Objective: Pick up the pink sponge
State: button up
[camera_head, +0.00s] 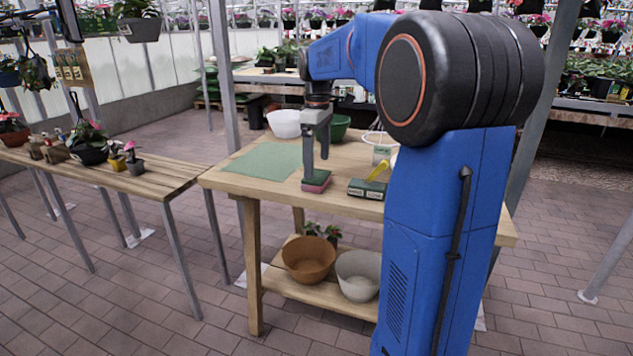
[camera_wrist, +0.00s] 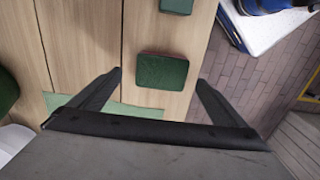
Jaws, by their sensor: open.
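The pink sponge (camera_head: 316,184) lies flat near the front edge of the wooden table (camera_head: 225,182). Its side shows pink and its top is dark green. I cannot tell how far the fingertips are above the table.
A green mat (camera_head: 262,161) lies left of the sponge. A dark green box (camera_head: 367,188) with white labels sits close to its right. A white bowl (camera_head: 284,123), a green bowl (camera_head: 341,126) and a clear container (camera_head: 380,150) stand behind. A plant bench (camera_head: 150,185) is at left.

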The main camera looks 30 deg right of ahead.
aim_at(317, 176)
jog(key=shift+a+f, duration=0.15)
jog(key=shift+f, duration=2.45)
jog(key=c, duration=1.1)
